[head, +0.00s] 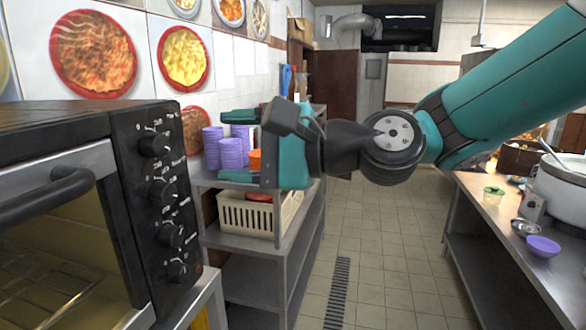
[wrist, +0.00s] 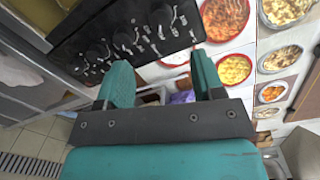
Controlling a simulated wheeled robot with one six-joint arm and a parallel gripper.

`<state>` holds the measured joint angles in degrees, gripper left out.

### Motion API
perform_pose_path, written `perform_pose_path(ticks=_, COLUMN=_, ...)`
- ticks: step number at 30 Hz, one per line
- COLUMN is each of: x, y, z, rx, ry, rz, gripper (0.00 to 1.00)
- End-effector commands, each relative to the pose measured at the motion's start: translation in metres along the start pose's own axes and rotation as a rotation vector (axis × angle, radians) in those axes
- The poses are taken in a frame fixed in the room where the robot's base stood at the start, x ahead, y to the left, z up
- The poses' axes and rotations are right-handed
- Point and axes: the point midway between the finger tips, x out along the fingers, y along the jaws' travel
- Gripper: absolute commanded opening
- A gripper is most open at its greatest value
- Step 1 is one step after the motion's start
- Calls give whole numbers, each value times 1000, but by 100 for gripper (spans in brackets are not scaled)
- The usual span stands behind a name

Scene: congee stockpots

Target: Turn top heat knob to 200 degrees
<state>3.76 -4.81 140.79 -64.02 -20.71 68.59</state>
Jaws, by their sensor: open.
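The black toaster oven (head: 60,140) stands at the left in the head view, with a column of several black knobs on its front panel. The top heat knob (head: 155,143) is uppermost on that panel. In the wrist view the panel is tilted, and the knob nearest the wall pictures (wrist: 162,16) looks like the top one. My gripper (head: 232,147) is to the right of the panel, fingers pointing left towards it. It is open and empty, apart from the knob. In the wrist view both teal fingers (wrist: 162,76) are spread below the panel. The knob's exact setting is too small to read.
Purple cups (head: 230,153) and a cream basket (head: 250,215) stand on a metal shelf unit behind my gripper. The oven door handle (head: 45,195) juts out at the left. A counter with a white pot (head: 562,185) is at the right. The tiled floor between is clear.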

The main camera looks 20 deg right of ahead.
Motion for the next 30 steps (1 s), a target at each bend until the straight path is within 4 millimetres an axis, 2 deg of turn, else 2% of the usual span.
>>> perform_pose_path(ticks=1, x=-11, y=3, z=-3, rx=-3, ry=8, rz=-4, gripper=62)
perform_pose_path(ticks=6, x=-40, y=2, z=-2, rx=-3, ry=8, rz=-3, gripper=62)
perform_pose_path(ticks=12, x=-62, y=1, z=-2, rx=1, ry=5, rz=-1, gripper=62)
perform_pose_path(ticks=18, x=-71, y=0, z=0, rx=-1, ry=1, rz=1, gripper=62)
perform_pose_path(ticks=30, x=-71, y=0, z=1, rx=0, ry=-1, rz=2, gripper=62)
